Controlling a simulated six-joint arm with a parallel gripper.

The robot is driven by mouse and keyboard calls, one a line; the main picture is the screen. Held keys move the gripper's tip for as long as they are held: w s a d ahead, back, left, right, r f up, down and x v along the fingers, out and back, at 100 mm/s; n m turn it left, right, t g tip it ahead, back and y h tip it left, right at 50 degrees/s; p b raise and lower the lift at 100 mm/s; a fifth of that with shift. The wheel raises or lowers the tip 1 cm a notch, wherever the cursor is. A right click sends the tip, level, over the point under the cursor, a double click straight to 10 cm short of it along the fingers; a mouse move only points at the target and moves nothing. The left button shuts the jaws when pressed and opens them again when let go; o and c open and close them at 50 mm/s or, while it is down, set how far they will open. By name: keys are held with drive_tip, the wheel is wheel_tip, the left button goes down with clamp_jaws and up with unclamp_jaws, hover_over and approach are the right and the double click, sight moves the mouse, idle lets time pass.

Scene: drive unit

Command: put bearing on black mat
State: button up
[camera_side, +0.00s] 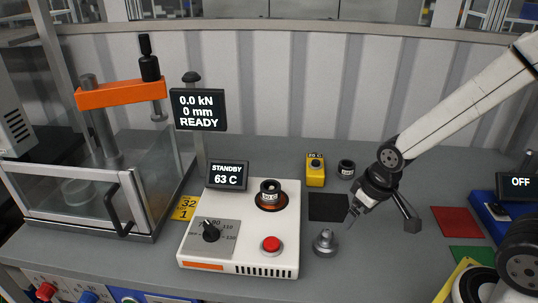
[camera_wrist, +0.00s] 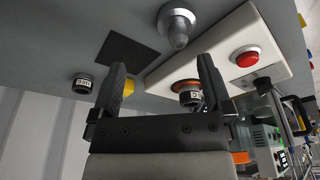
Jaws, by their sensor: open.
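A dark ring-shaped bearing with a white label (camera_side: 269,193) sits on the round orange-rimmed plate of the white heater; it also shows in the wrist view (camera_wrist: 190,97). A second dark labelled ring (camera_side: 346,168) stands on the table behind the mat, and in the wrist view (camera_wrist: 83,84) it is left of my fingers. The black mat (camera_side: 326,207) lies flat and bare, right of the heater; it also shows in the wrist view (camera_wrist: 125,50). My gripper (camera_side: 352,219) is open and empty above the table at the mat's right side. Its two fingers (camera_wrist: 160,64) stand apart.
A grey metal stepped part (camera_side: 324,242) stands in front of the mat. A yellow block (camera_side: 315,171) stands behind it. The white heater (camera_side: 240,232) has a knob, red button and display reading 63 C. A press with clear guards (camera_side: 118,195) is left. Red (camera_side: 457,221) and green mats lie right.

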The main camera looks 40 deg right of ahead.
drive_tip(key=r+m+g, duration=0.1)
drive_tip(key=m+g, duration=0.1)
drive_tip(key=m, duration=1.5)
hover_over(270, 187)
drive_tip(key=s, duration=0.1)
drive_tip(key=shift+s+d+r, duration=0.1)
drive_tip(key=shift+d+r, duration=0.05)
drive_tip(key=shift+d, duration=0.05)
drive_tip(key=shift+w+a+m+g, duration=0.25)
drive_tip(key=shift+w+m, duration=0.2)
drive_tip(key=shift+m, duration=0.35)
drive_tip(key=shift+d+f, duration=0.1)
drive_tip(key=shift+f, duration=1.3)
drive_tip(key=shift+f, duration=0.1)
drive_tip(key=shift+w+f, duration=0.1)
drive_tip(key=shift+f, duration=2.35)
